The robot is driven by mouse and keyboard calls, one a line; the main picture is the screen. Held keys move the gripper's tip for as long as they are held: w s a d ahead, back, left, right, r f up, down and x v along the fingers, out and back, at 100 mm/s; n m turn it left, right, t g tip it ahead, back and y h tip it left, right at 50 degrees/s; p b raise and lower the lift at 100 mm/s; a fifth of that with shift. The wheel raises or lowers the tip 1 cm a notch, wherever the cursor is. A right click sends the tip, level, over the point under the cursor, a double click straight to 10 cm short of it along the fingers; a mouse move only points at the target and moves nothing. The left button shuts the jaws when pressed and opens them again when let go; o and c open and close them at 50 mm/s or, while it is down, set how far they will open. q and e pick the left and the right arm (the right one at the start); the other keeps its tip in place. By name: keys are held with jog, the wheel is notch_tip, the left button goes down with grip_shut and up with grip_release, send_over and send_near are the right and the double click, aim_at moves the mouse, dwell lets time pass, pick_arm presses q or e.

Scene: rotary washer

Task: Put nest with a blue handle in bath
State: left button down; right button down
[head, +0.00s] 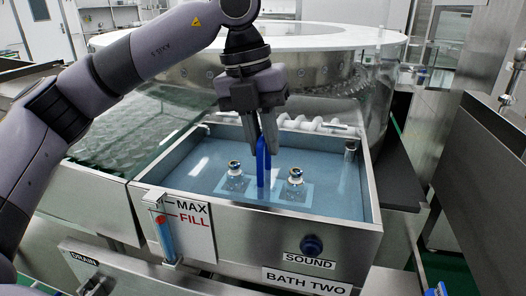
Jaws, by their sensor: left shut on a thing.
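My left gripper (263,140) is over the bath and shut on the blue handle (262,175) of the nest. The nest's pale flat base (265,193) shows low in the bath, and the handle stands upright from it. Two small vials with dark-centred tops, one on each side of the handle, sit on the nest. The bath (350,215) is a steel tank of blue liquid labelled BATH TWO. Whether the nest rests on the bath floor I cannot tell. My right gripper is out of view.
A large round glass-walled washer (330,75) stands behind the bath. A level gauge (164,240) with a MAX FILL label is on the front left corner. A white coiled part (315,124) lies along the bath's back edge. A steel cabinet wall closes the right side.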

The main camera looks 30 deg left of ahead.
pick_arm(q)
notch_tip(320, 180, down, 2)
jog(key=shift+f, duration=0.25)
jog(key=c, duration=1.5)
grip_release()
jog(key=shift+f, duration=0.15)
jog(key=o, duration=0.4)
jog(key=shift+r, duration=0.2)
notch_tip(320, 180, up, 12)
jog(key=a+p, duration=0.1)
jog(key=a, duration=0.1)
jog(key=shift+s, duration=0.3)
jog(key=shift+a+f, duration=0.1)
jog(key=shift+f, duration=0.05)
